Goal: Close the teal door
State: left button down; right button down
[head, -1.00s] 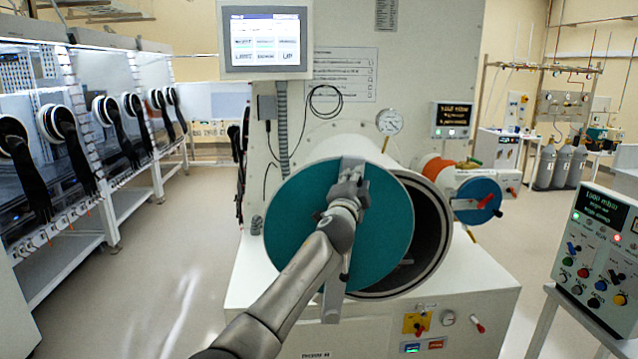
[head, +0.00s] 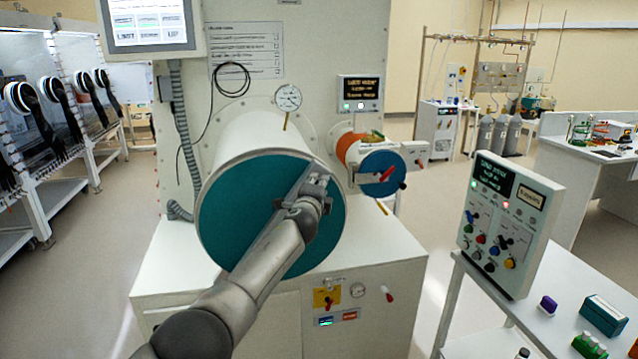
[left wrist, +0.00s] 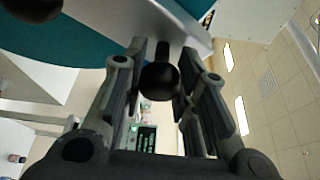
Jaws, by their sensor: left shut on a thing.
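The round teal door (head: 235,215) covers the mouth of the large white cylindrical chamber (head: 262,138) in the head view. No dark interior shows; I cannot tell whether the door is fully seated or latched. A grey bar crosses the door, partly hidden by my arm. My left gripper (head: 312,186) is at the door's upper right. In the left wrist view, its fingers (left wrist: 166,68) are closed around a black round-ended handle (left wrist: 160,82) on the bar, with the teal door (left wrist: 70,48) beyond. My right gripper is not in view.
A smaller orange chamber with a blue door (head: 380,175) sits right of the large one. A control panel (head: 505,220) stands on a white table (head: 480,290) at the right. A screen (head: 150,20) hangs at upper left. Glovebox benches line the left; the floor between is clear.

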pick_arm(q)
jog(key=shift+s+d+f, duration=0.1)
jog(key=shift+d, duration=0.25)
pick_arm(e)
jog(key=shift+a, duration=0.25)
pick_arm(q)
jog(key=c, duration=1.5)
grip_release()
jog(key=o, duration=0.3)
jog(key=shift+d+f, duration=0.1)
jog(key=shift+d, duration=0.1)
jog(key=shift+o, duration=0.5)
jog(key=shift+d, duration=0.15)
jog(key=shift+a, duration=0.35)
jog(key=s+a, duration=0.1)
jog(key=s, duration=1)
jog(key=shift+s+a+r, duration=0.2)
jog(key=shift+s+r, duration=0.1)
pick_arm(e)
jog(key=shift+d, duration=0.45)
